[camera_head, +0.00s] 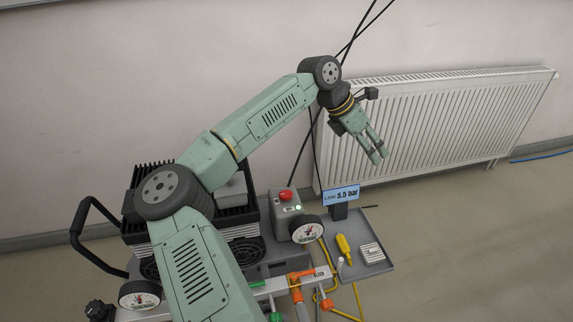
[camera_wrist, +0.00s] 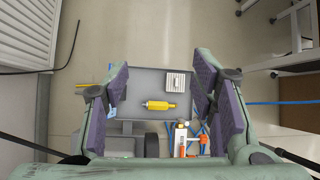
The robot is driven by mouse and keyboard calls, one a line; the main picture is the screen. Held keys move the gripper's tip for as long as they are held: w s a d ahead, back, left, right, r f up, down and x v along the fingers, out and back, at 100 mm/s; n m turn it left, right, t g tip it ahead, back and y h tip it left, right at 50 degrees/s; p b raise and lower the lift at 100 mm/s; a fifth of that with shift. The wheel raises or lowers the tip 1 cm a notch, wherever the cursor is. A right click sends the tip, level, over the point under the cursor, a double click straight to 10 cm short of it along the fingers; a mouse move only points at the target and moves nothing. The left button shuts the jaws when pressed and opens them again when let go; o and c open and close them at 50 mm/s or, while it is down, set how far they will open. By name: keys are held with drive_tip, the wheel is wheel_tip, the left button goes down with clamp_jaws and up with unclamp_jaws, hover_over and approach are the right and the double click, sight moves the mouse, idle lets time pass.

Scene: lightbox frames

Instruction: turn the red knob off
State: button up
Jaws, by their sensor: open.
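A red knob (camera_head: 286,195) sits on top of a small grey box (camera_head: 284,222) with a lit green lamp, in the head view. An orange-red round part (camera_head: 326,304) sits on the pipework at the lower right of the bench. My gripper (camera_head: 376,152) is raised in front of the radiator, above and to the right of the red knob and well apart from it. Its two fingers are spread with nothing between them. The wrist view looks down past the fingers onto a tray; I cannot make out the red knob there.
The grey tray (camera_head: 377,262) holds a yellow tool (camera_head: 344,249) and a white ribbed block (camera_head: 371,253). A display reading 5.5 bar (camera_head: 341,195) stands at its back. A white radiator (camera_head: 430,125) is on the wall behind my gripper. Black cables hang nearby.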

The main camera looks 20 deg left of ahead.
drive_tip(key=a+f+g+y, duration=0.1)
drive_tip(key=a+f+y, duration=0.25)
drive_tip(key=a, duration=0.55)
drive_tip(key=n+g+y, duration=0.2)
drive_tip(key=y, duration=0.1)
hover_over(286, 193)
wheel_tip(286, 193, down, 4)
wheel_tip(286, 193, down, 11)
drive_tip(key=shift+r+p, duration=0.1)
drive_tip(key=shift+p, duration=0.8)
drive_tip(key=c, duration=1.1)
drive_tip(key=shift+c, duration=0.2)
